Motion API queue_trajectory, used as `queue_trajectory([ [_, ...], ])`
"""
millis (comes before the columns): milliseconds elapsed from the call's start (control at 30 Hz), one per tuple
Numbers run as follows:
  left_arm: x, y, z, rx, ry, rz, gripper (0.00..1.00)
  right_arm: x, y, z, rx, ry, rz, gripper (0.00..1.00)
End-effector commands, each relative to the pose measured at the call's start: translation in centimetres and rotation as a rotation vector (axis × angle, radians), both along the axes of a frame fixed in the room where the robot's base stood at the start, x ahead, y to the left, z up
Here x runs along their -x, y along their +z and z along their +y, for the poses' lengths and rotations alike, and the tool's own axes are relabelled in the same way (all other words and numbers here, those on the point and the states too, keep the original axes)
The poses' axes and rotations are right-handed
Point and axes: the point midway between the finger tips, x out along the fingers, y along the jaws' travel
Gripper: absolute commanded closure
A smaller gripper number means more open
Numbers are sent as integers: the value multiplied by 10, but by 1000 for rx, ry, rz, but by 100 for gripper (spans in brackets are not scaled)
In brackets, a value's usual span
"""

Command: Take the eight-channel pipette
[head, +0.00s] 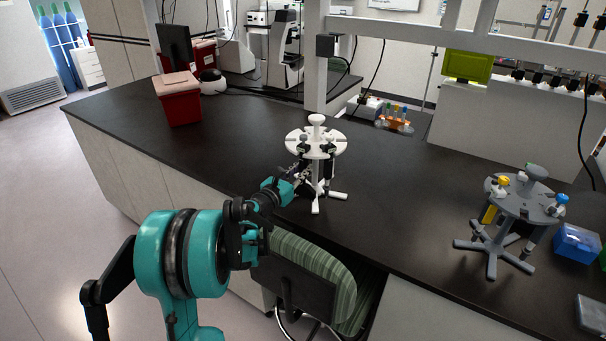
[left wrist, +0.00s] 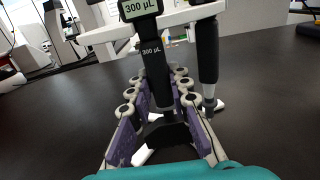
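A white round pipette stand (head: 317,142) stands on the black bench, with dark pipettes hanging around it. My left gripper (head: 296,182) is at the near left side of this stand. In the left wrist view, my left gripper's two fingers with purple inner pads (left wrist: 160,98) reach along both sides of a black pipette (left wrist: 154,70) labelled 300 µL. The pads are very close to its body; whether they press on it I cannot tell. Another dark pipette (left wrist: 208,50) hangs just right of the fingers. My right gripper is not in view.
A grey pipette stand (head: 520,207) with coloured-top pipettes stands at the right, beside a blue box (head: 577,241). A red bin (head: 179,98) is at the back left. A green striped chair (head: 312,275) is against the bench front. Bench left of the white stand is clear.

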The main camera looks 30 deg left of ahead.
Motion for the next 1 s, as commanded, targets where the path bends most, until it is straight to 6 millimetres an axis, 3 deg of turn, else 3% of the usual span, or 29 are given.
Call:
queue_trajectory([
  [33, 0, 0, 0, 0, -1, 0, 84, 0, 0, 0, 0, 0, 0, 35],
  [100, 0, 0, 0, 0, -1, 0, 100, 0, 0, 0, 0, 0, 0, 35],
  [600, 2, 7, 0, 0, 0, 0, 100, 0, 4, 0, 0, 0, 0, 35],
  [1000, 50, 6, 4, 0, 1, 0, 100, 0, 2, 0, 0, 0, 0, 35],
])
